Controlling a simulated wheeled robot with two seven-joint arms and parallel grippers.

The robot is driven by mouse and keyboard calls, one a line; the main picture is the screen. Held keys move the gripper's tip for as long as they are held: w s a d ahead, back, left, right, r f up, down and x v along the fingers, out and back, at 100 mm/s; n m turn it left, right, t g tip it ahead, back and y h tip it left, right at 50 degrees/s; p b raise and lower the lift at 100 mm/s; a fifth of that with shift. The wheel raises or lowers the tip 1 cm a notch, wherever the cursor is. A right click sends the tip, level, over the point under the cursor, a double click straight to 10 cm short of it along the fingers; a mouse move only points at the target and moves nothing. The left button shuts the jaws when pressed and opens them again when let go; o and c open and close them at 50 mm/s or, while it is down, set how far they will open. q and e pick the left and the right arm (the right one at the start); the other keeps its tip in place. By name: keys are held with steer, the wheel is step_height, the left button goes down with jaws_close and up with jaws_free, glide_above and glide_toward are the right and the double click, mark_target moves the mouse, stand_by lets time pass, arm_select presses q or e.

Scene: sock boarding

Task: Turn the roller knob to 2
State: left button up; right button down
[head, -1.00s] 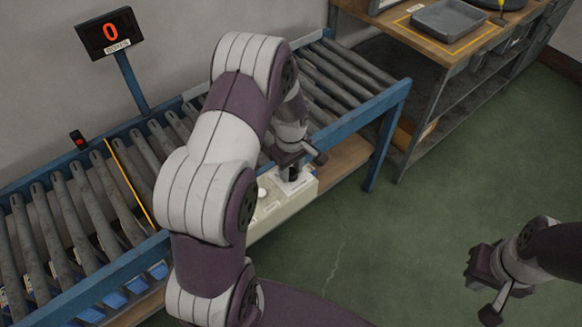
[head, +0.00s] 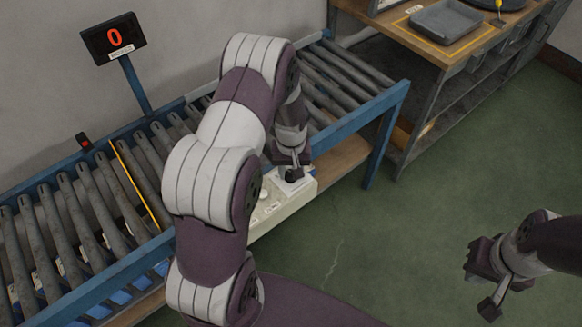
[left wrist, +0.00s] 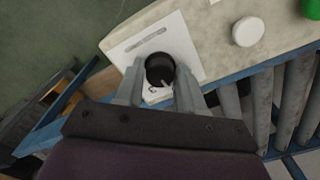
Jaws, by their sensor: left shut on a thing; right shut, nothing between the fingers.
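The roller knob (left wrist: 160,69) is a black round knob with a pale pointer mark, on a white label plate (left wrist: 182,40) of the cream control box (head: 277,212). My left gripper (left wrist: 159,80) is shut on the knob, one finger on each side, in the left wrist view. In the head view my left gripper (head: 291,172) is over the right end of the box and hides the knob. The scale numbers cannot be read. My right gripper (head: 470,268) is shut and empty, above the green floor at the right.
A white button (left wrist: 248,31) and a green one (left wrist: 311,8) are on the box. The roller conveyor (head: 140,180) stands behind it. A display (head: 114,38) reads 0. A wooden bench (head: 430,48) with a grey tray (head: 446,20) is at the upper right. The floor is clear.

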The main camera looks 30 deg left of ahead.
arm_select(q)
steer(key=shift+m, duration=0.6)
steer(key=o, duration=1)
steer(key=shift+r, duration=0.1)
step_height(320, 180, up, 12)
steer(key=shift+r+p, duration=0.2)
steer(key=shift+p, duration=0.1)
